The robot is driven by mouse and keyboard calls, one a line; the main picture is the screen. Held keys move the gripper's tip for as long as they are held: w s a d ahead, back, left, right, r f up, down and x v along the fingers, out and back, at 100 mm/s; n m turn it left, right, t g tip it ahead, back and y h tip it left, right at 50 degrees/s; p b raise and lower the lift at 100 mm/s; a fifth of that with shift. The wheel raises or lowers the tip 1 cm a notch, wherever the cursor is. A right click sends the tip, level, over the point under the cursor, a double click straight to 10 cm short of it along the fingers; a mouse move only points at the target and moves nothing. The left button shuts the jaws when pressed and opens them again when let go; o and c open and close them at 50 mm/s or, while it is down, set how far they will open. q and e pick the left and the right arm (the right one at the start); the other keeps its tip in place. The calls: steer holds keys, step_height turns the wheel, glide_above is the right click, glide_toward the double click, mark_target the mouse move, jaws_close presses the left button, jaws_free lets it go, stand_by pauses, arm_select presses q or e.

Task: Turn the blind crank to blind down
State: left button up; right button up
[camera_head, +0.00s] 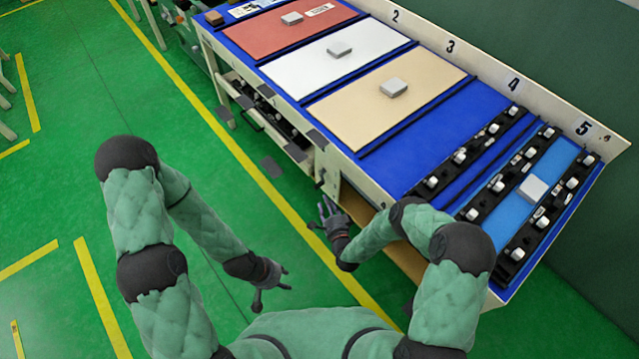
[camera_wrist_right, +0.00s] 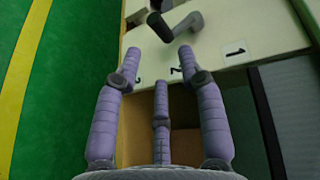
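The blind crank (camera_wrist_right: 188,24) shows in the right wrist view as a grey arm with a black handle on the cream panel of the workbench. In the head view the crank is small, near the bench's front side (camera_head: 320,178). My right gripper (camera_head: 328,208) is beside the bench front, just short of the crank. In the wrist view its three fingers (camera_wrist_right: 158,76) are spread and empty, with the crank beyond the fingertips. My left gripper (camera_head: 278,284) hangs over the green floor, fingers apart and empty, away from the bench. The blind itself cannot be made out.
The long workbench has red, white and tan panels (camera_head: 430,85) and a blue top. Black clip rails (camera_head: 470,150) and a light blue panel (camera_head: 555,165) lie at the right. An open compartment (camera_head: 355,205) is below the bench edge.

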mark_target(319, 187)
steer(key=shift+g, duration=0.3)
steer(key=shift+b+x, duration=2.05)
steer(key=shift+x, duration=2.95)
steer(key=shift+r, duration=0.2)
jaws_close()
